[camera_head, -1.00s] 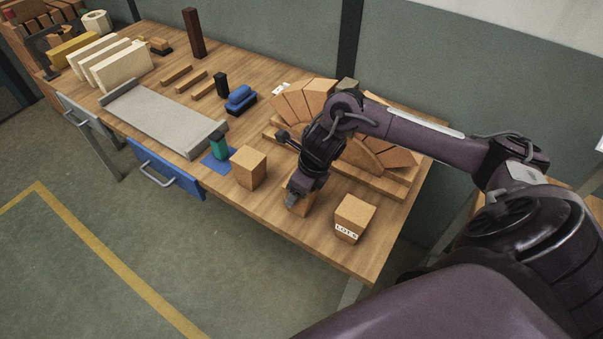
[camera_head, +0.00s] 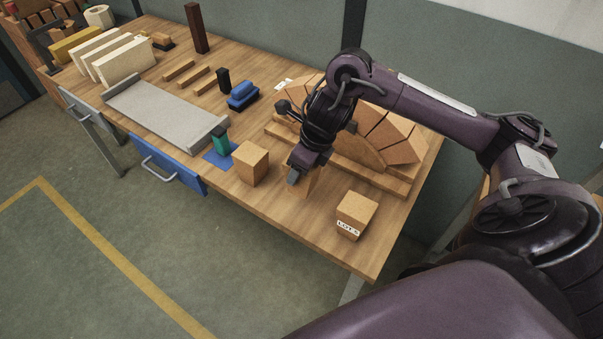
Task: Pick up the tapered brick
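The tapered brick (camera_head: 307,184) is an orange-tan block near the front edge of the wooden table, between two other blocks. My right gripper (camera_head: 298,177) points down at it from above and is shut on its upper part. The brick appears raised a little above the tabletop. The gripper and wrist hide its top and part of its left side. My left gripper is not in view.
A plain tan block (camera_head: 251,164) stands to the left and a block labelled LOT 5 (camera_head: 357,214) to the right. Behind is a brick arch (camera_head: 368,148) on a wooden base. A grey tray (camera_head: 165,112) lies further left. The table's front right corner is clear.

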